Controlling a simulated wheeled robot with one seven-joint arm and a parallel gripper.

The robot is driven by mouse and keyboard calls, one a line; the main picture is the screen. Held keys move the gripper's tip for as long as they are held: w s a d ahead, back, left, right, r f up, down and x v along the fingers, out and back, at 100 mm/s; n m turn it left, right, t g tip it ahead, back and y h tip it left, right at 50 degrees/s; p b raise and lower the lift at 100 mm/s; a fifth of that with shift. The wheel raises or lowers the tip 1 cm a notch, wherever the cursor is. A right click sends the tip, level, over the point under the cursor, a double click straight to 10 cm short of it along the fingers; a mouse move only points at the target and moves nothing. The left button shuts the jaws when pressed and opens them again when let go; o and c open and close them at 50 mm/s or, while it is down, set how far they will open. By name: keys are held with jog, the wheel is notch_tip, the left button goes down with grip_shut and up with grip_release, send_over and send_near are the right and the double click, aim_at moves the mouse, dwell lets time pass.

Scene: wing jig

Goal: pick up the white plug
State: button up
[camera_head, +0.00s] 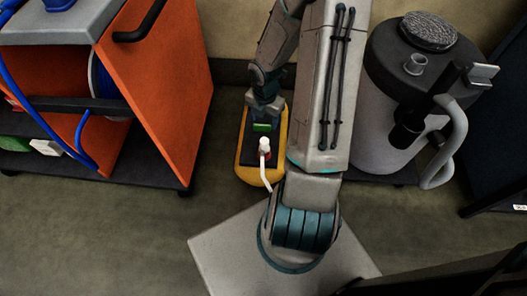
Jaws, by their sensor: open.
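A small green block (262,127) shows between the gripper and the plug.
An orange cart (160,80) with blue hoses stands at left. A grey canister vacuum (385,110) with a black lid and a hose stands at right. My arm covers the floor just right of the case. Bare floor (120,235) lies at front left.

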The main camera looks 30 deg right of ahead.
aim_at(264, 140)
notch_tip(264, 140, down, 8)
jog(key=b, duration=0.4)
jog(key=shift+f, duration=0.1)
jog(key=f+b, duration=0.2)
jog(key=f, duration=0.1)
jog(key=f+b, duration=0.1)
jog(key=f, duration=0.1)
jog(key=shift+s+a+b, duration=0.25)
jog(key=shift+b, duration=0.15)
jog(key=c, duration=1)
